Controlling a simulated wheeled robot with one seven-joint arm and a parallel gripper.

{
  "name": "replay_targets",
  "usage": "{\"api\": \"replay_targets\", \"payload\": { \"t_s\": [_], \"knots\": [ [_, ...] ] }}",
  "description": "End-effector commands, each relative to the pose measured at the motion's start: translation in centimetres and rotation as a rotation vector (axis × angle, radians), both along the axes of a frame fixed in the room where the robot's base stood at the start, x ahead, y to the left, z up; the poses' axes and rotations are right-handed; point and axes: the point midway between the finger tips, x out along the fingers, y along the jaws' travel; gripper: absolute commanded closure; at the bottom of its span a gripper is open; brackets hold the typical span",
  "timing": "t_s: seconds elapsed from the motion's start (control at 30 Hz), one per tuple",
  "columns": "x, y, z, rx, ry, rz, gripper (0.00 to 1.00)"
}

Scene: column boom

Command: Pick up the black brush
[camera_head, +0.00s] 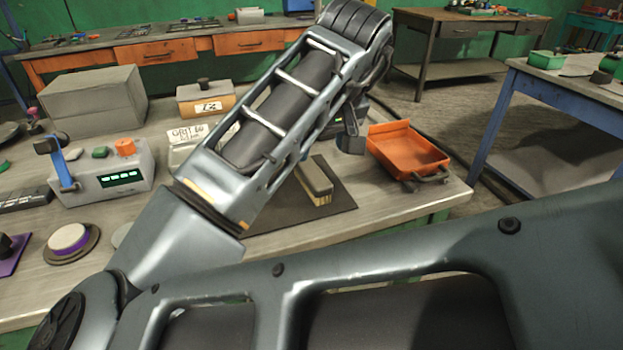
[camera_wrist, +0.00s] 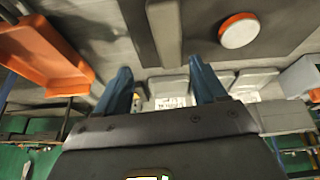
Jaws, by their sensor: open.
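The black brush (camera_head: 317,178) has a dark top and pale tan bristles along its side. It lies on a dark mat (camera_head: 338,208) on the workbench, partly behind my arm in the head view. In the wrist view the brush (camera_wrist: 165,29) shows at the top, beyond the fingertips and roughly in line with the space between them. My gripper (camera_wrist: 160,68) has its two blue fingers spread apart with nothing between them. In the head view my arm hides most of the gripper; a dark fingertip shows above the mat, apart from the brush.
An orange tray (camera_head: 407,151) stands right of the mat. A white disc with an orange rim (camera_wrist: 239,31) lies beside the brush in the wrist view. Labelled bins (camera_head: 206,98), a grey block (camera_head: 95,101) and a control box (camera_head: 113,171) stand on the bench's left and back.

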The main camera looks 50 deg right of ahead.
Motion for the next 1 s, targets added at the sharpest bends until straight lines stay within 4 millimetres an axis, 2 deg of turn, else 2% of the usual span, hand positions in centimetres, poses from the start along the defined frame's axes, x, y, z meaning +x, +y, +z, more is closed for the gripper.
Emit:
{"api": "replay_targets", "payload": {
  "t_s": [0.13, 0.47, 0.7, 1.0],
  "knots": [
    [0.3, 1.0, -0.6, 0.045, 0.002, 0.014, 0.3],
    [1.3, 0.5, -3.7, 0.044, 0.001, 0.013, 0.3],
    [2.3, 0.1, -6.9, 0.044, 0.0, 0.013, 0.3],
    [2.6, -0.2, -7.6, 0.042, 0.0, 0.012, 0.3]
  ]
}}
